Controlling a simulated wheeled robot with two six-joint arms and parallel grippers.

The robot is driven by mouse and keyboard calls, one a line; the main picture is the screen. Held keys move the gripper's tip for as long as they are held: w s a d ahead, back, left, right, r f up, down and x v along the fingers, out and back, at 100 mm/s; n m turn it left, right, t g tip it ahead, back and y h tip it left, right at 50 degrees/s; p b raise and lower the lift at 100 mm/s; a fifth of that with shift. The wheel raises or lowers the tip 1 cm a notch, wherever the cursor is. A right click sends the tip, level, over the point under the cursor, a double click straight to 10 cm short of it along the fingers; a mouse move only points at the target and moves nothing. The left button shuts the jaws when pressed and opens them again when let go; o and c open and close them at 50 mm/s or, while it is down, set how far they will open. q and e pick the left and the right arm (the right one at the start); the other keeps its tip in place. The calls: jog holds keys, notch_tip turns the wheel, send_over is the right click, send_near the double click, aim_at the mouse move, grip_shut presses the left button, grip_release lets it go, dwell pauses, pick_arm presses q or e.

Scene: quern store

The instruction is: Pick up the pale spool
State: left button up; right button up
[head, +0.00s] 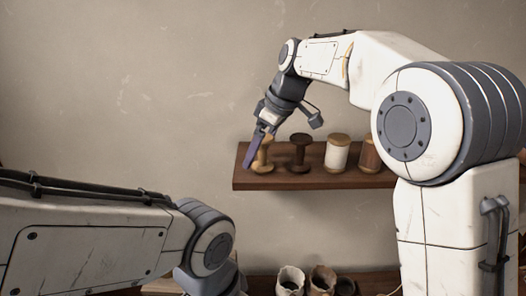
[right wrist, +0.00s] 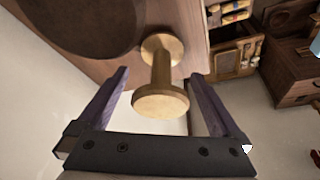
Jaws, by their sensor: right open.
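The pale spool (head: 264,158) is a bare light-wood spool standing at the left end of the wall shelf (head: 320,182). My right gripper (head: 254,152) is at the spool and partly covers it in the head view. In the right wrist view the pale spool (right wrist: 161,82) lies between the two open purple fingers (right wrist: 160,76). There is a visible gap on each side, and neither finger appears to touch it. My left arm shows at the lower left of the head view, but its gripper is out of the picture.
A dark spool (head: 300,151) stands just right of the pale one. A white-thread spool (head: 337,153) and a brown spool (head: 369,156) stand farther right. Pale pots (head: 290,279) sit below. The wall left of the shelf is clear.

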jog(key=c, duration=1.4)
jog(key=shift+r, duration=0.1)
jog(key=shift+c, duration=0.2)
